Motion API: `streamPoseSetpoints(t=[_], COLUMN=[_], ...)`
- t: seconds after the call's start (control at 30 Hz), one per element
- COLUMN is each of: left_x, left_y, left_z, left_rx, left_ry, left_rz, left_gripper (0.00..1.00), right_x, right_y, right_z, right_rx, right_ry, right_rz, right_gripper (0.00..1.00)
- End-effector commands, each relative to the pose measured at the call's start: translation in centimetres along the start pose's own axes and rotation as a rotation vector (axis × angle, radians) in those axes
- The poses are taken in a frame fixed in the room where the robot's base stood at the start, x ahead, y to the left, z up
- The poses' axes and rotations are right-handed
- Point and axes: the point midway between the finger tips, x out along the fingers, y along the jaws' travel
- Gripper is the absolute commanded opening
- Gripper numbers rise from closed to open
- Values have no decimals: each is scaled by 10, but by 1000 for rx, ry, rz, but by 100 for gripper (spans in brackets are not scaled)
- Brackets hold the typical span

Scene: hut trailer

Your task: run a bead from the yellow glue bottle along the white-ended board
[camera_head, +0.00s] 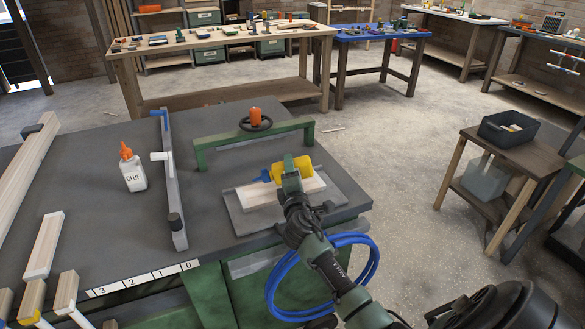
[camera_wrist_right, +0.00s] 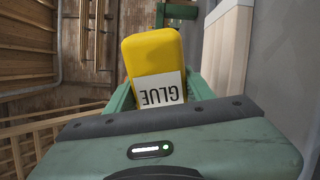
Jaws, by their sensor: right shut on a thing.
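The yellow glue bottle (camera_head: 301,166) lies tilted on its side, with a blue nozzle (camera_head: 261,177) pointing left. My right gripper (camera_head: 290,178) is shut on its body; the label reads GLUE in the right wrist view, where the bottle (camera_wrist_right: 153,55) sits between the jaws. A pale board (camera_head: 262,194) lies on a grey plate below the bottle and nozzle, partly hidden by my gripper; it also shows in the right wrist view (camera_wrist_right: 228,55). I cannot tell whether the nozzle touches it or whether its ends are white. My left gripper is not in view.
A white glue bottle with an orange cap (camera_head: 132,170) stands on the bench (camera_head: 110,222). A green frame (camera_head: 221,150) is behind the board, and a grey bar clamp (camera_head: 174,185) is to its left. Several wood pieces lie at left. A blue hose (camera_head: 280,290) hangs in front.

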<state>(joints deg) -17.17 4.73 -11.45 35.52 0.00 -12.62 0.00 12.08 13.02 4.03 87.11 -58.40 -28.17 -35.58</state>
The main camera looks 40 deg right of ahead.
Motion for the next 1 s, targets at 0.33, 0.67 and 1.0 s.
streamPoseSetpoints(t=[0.33, 0.67, 1.0], left_x=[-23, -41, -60], left_y=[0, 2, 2], left_z=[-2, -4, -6], left_rx=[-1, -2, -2], left_ry=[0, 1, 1], left_rz=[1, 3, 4], left_gripper=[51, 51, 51], right_x=[1, 1, 1], right_y=[19, 31, 43], right_z=[-3, -6, -10], right_rx=[-140, -266, -394], right_ry=[-2, -2, -2], right_rz=[3, 3, 3], right_gripper=[0, 0, 0])
